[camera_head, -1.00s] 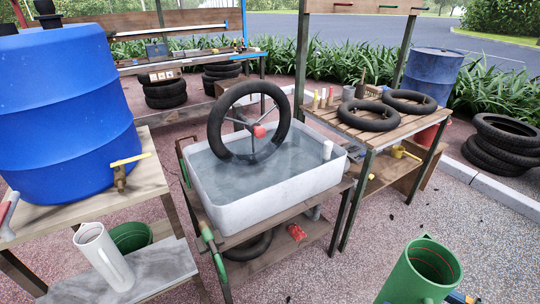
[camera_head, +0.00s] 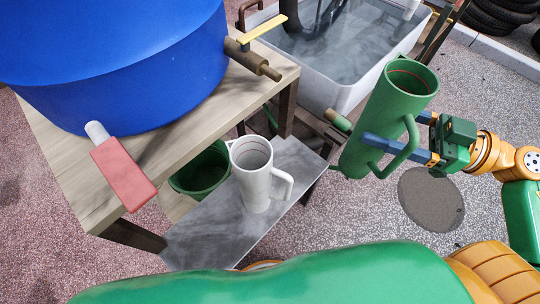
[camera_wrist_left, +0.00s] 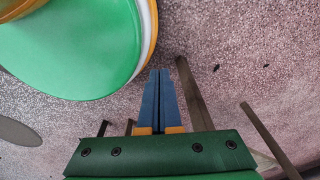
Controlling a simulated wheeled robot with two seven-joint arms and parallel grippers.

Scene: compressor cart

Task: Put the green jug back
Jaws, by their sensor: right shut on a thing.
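The green jug (camera_head: 388,108) is at the right of the head view, tilted, its open mouth toward the upper right. My right gripper (camera_head: 405,140) is shut on the jug at its handle side and holds it above the gravel, right of the shelf. One blue finger crosses in front of the jug. A white jug (camera_head: 253,175) stands upright on the grey lower shelf (camera_head: 215,238). My left gripper (camera_wrist_left: 160,100) shows only in the left wrist view, its blue fingers together with nothing visible between them.
A blue barrel (camera_head: 120,70) with a brass tap (camera_head: 255,58) stands on the wooden table (camera_head: 75,175). A red-handled tool (camera_head: 124,172) overhangs its edge. A green bucket (camera_head: 200,170) is beside the white jug. A water tub (camera_head: 340,65) stands behind.

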